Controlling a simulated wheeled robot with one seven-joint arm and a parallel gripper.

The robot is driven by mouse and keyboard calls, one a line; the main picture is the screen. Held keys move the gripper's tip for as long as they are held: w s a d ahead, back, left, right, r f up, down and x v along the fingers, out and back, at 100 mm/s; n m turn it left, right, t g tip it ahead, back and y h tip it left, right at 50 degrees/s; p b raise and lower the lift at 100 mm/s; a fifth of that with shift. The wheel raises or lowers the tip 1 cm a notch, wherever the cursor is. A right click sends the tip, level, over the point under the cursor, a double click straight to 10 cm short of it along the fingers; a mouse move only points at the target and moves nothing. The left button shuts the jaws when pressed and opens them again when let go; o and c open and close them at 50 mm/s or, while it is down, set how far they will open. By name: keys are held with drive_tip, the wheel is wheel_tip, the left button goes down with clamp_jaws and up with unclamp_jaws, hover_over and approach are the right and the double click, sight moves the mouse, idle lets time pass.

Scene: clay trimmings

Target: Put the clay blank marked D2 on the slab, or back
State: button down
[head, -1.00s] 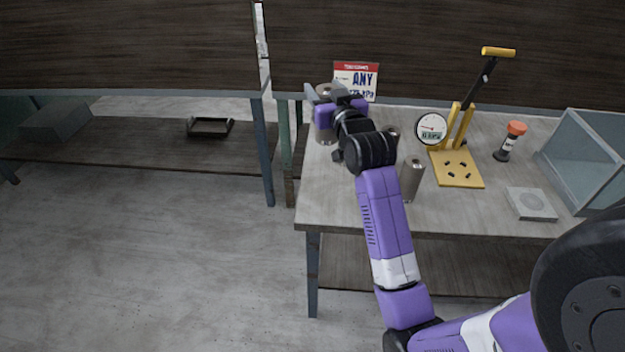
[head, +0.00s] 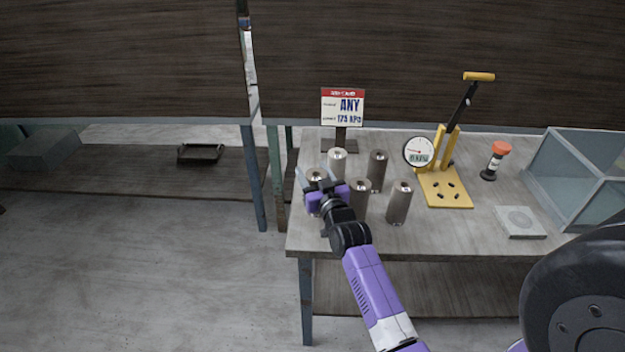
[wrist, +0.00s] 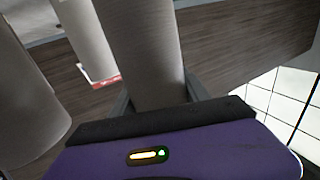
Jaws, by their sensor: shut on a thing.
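Several grey cylindrical blanks stand grouped on the left part of the table. My gripper (head: 322,188) is shut on the leftmost blank (head: 316,174), whose top shows between the fingers in the head view. In the wrist view the held blank (wrist: 145,45) runs up from between the jaws. I cannot tell whether its base touches the table. Other blanks stand close by: one behind (head: 337,158), one back right (head: 377,170), one beside my wrist (head: 360,203) and one farther right (head: 399,204). No D2 mark is readable. A pale square slab (head: 520,222) with a round mark lies empty at right.
A sign (head: 343,107) reading ANY 175 KPA stands at the back of the table (head: 460,235). A yellow lever press (head: 446,187), a round gauge (head: 419,152), an orange-topped bottle (head: 495,160) and a glass-sided box (head: 585,165) are farther right. Neighbouring blanks crowd my gripper.

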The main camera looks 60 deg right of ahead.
drive_tip(key=shift+f, duration=1.1)
drive_tip(key=shift+f+b, duration=0.2)
drive_tip(key=shift+b, duration=0.2)
drive_tip(key=c, duration=0.5)
unclamp_jaws()
